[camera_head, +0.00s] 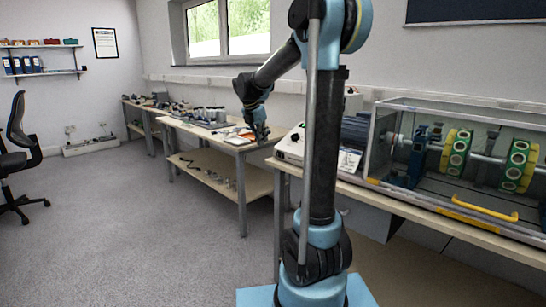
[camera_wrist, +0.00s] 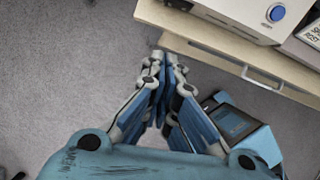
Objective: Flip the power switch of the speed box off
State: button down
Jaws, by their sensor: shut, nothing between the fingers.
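The speed box appears to be the pale box (camera_head: 290,147) on the near bench, partly hidden behind my arm in the head view. In the wrist view the pale box (camera_wrist: 240,10) is cut off at the top, with a round blue knob (camera_wrist: 276,12) on its front. I cannot make out the power switch in either view. My gripper (camera_head: 262,138) is shut and empty, pointing down just left of the box. In the wrist view my gripper (camera_wrist: 166,62) is in front of the bench edge, apart from the box, with the knob up and to the right.
The near bench (camera_head: 455,217) carries a clear-walled rig (camera_head: 410,190) with green and yellow discs. A printed card (camera_head: 350,161) stands right of the box. Another workbench (camera_head: 205,132) with tools stands behind.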

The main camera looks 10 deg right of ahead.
aim_at(280, 155)
jog(key=x, duration=0.3)
jog(key=w+d+x, duration=0.1)
jog(key=x, duration=0.3)
jog(key=r+x, duration=0.1)
jog(key=x, duration=0.3)
jog(key=shift+w+d, duration=0.25)
jog(key=shift+d, duration=0.15)
jog(key=shift+w+d, duration=0.45)
